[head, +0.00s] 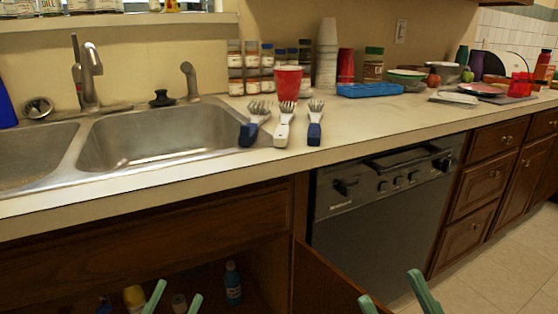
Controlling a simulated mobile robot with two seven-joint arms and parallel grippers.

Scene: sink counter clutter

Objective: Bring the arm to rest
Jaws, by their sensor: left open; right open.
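My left gripper (175,298) shows only as two green fingertips at the bottom edge, apart from each other, with nothing seen between them. It is in front of the open cabinet under the sink. My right gripper (394,291) also shows as two green fingertips at the bottom edge, spread wide, in front of the dishwasher (385,205). Nothing shows between them. Both grippers are below the counter top (350,135). The rest of both arms is out of view.
The open cabinet door (325,285) juts out between the grippers. A blue bottle (233,284) and other bottles stand inside the cabinet. Several brushes (283,124) lie by the sink (155,138), near a red cup (288,83). Floor (495,262) is clear at right.

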